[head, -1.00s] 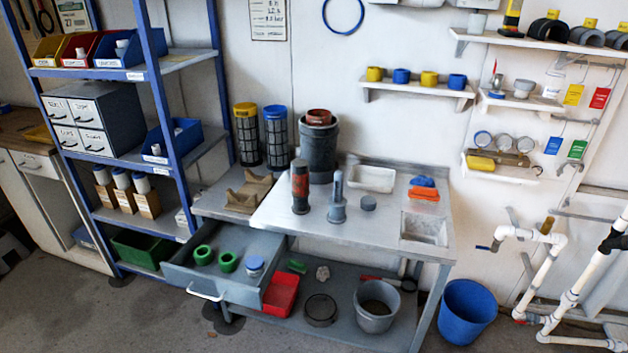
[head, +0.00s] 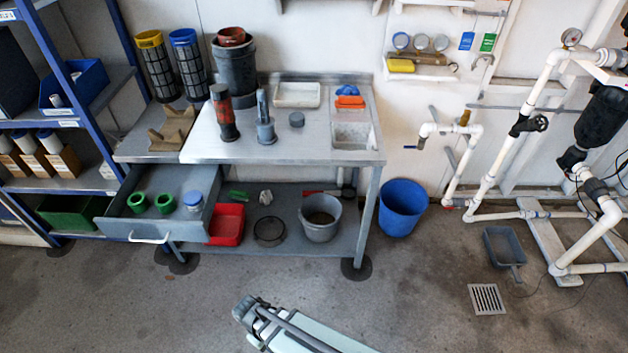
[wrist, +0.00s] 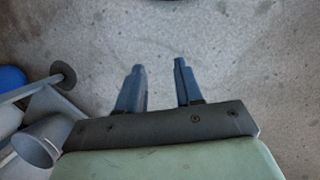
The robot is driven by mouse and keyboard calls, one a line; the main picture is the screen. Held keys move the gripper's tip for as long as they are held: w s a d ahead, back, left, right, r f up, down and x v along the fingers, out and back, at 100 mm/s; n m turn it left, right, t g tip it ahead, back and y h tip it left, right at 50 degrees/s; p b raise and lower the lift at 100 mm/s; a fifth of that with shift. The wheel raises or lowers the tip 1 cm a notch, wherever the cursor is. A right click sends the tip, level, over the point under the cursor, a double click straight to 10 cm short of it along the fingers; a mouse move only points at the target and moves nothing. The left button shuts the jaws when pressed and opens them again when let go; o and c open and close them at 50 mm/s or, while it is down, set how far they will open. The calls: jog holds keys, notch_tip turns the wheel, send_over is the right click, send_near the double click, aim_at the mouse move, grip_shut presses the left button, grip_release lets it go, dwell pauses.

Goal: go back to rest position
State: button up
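My gripper (wrist: 160,85) shows in the wrist view with its two blue-grey fingers apart and nothing between them, above bare concrete floor. In the head view part of my arm (head: 290,330) reaches in at the bottom middle, in front of the workbench and clear of it. The fingertips cannot be made out in the head view.
The steel workbench (head: 350,153) stands ahead, its drawer (head: 125,228) pulled open. A blue bucket (head: 402,210) stands right of it; a grey bucket (head: 320,232) is on its lower shelf. White pipework (head: 490,180) fills the right. The front floor is clear.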

jog(key=s+d+f+m+g+y, duration=0.1)
jog(key=d+m, duration=0.4)
jog(key=d, duration=1)
jog(key=s+d+f+m+g+y, duration=0.2)
jog(key=s+d+f+m+g, duration=0.2)
jog(key=d, duration=1)
jog(key=shift+d+m, duration=0.35)
jog(key=shift+m, duration=0.45)
